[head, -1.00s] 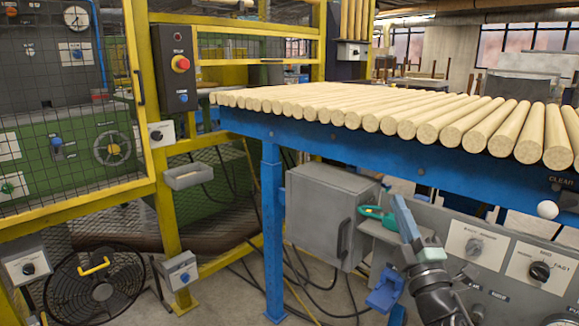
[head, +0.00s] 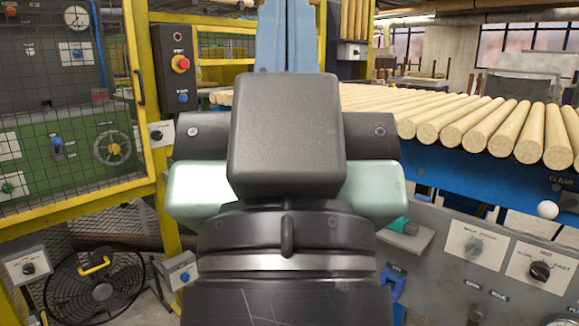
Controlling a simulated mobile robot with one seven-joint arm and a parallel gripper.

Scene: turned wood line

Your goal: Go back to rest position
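My gripper (head: 286,32) is raised close in front of the head camera, pointing up and away. Its dark body and pale green sides fill the middle of the view. Its two light blue fingers lie side by side at the top with only a thin seam between them, so it looks shut. I see nothing held. The tips run out of the top of the picture.
Wooden rods (head: 470,122) lie in a row on the blue-framed line (head: 455,170) at right. A control panel (head: 500,262) with knobs is below. A yellow guard frame (head: 158,190) and a black fan (head: 95,288) stand at left. My arm hides the grey box.

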